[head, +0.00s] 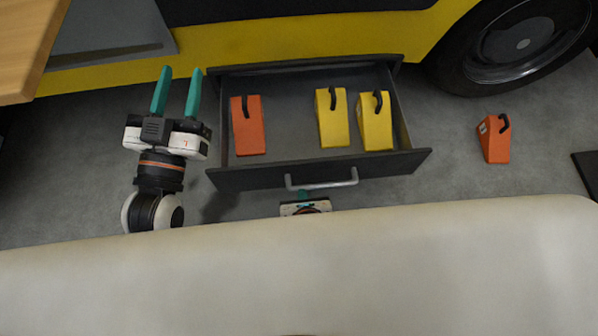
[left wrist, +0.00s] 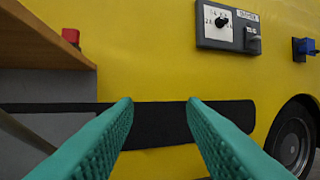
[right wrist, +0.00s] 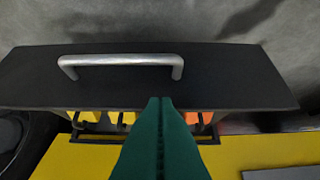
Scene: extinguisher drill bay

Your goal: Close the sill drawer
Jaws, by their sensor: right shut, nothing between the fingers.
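The sill drawer (head: 232,178) stands pulled out below the yellow vehicle, with a dark front and a silver bar handle (head: 322,182). Inside lie an orange chock (head: 248,130) and two yellow chocks (head: 332,122) (head: 375,125). My right gripper (head: 304,195) is mostly hidden in the head view, just in front of the drawer front near the handle. In the right wrist view its fingers (right wrist: 160,100) are shut and empty, with tips over the drawer front beside the handle (right wrist: 120,61). Contact cannot be told. My left gripper (head: 176,92) is open and empty, left of the drawer.
Another orange chock (head: 494,140) stands on the floor right of the drawer. A wheel (head: 520,45) is at the upper right. A wooden top (head: 25,45) is at the upper left. The left wrist view shows a control panel (left wrist: 228,27) on the yellow side (left wrist: 140,60).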

